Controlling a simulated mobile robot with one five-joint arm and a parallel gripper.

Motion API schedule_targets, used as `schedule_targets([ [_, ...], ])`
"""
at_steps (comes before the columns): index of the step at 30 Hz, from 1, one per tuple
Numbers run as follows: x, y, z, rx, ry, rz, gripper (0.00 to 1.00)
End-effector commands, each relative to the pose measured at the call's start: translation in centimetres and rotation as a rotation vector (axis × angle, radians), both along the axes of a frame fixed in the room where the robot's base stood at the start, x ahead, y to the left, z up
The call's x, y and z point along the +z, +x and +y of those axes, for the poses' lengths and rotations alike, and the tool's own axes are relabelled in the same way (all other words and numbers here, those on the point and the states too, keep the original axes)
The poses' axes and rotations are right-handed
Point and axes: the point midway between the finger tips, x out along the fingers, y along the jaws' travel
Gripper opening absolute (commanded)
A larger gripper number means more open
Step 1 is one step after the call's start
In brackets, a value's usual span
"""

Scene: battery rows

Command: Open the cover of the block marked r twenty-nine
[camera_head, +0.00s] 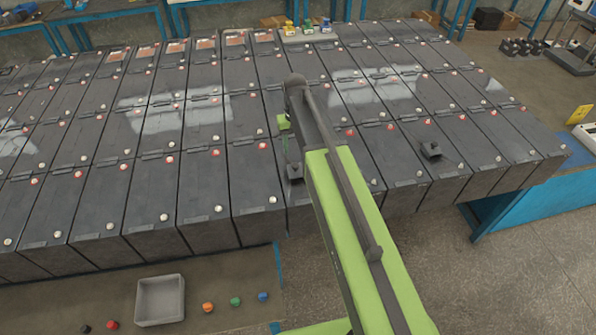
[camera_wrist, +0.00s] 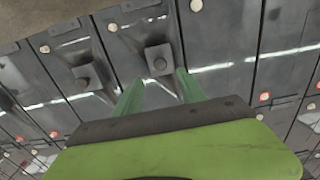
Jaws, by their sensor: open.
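Long dark battery blocks (camera_head: 205,180) stand side by side in rows, and no marking on them is readable, so I cannot tell which is r twenty-nine. A dark square-based knob (camera_head: 295,172) sits on a block lid beside my arm. Another knob (camera_head: 431,150) sits on a block further right. In the wrist view, one knob (camera_wrist: 158,60) is just beyond my fingertips and a second knob (camera_wrist: 86,77) is to its left. My gripper (camera_wrist: 158,78) is open, its two greenish fingers apart and empty. In the head view my arm hides most of it.
A grey bin (camera_head: 160,300) stands on the floor in front, with orange, green and blue caps (camera_head: 235,301) to its right. A blue-sided bench (camera_head: 530,205) is at the right. Small coloured items (camera_head: 306,28) stand at the back. Floor at lower right is clear.

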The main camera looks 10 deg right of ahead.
Motion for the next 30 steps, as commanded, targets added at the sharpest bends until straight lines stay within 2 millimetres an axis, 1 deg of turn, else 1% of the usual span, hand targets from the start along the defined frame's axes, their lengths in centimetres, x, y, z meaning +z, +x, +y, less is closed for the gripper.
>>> schedule_targets([
  [1, -2.2, 0.0, 0.0, 0.0, 0.0, 0.0, 0.48],
  [6, -5.7, 0.0, 0.0, 0.0, 0.0, 0.0, 0.48],
  [10, -7.9, 0.0, 0.0, 0.001, 0.0, 0.0, 0.48],
  [12, -8.6, 0.0, 0.0, 0.001, 0.0, 0.0, 0.48],
  [14, -8.8, 0.0, 0.1, 0.001, 0.0, 0.0, 0.48],
  [22, -8.6, 0.0, 0.1, 0.001, 0.0, 0.0, 0.48],
  [30, -8.6, 0.0, 0.1, 0.002, 0.0, 0.0, 0.12],
])
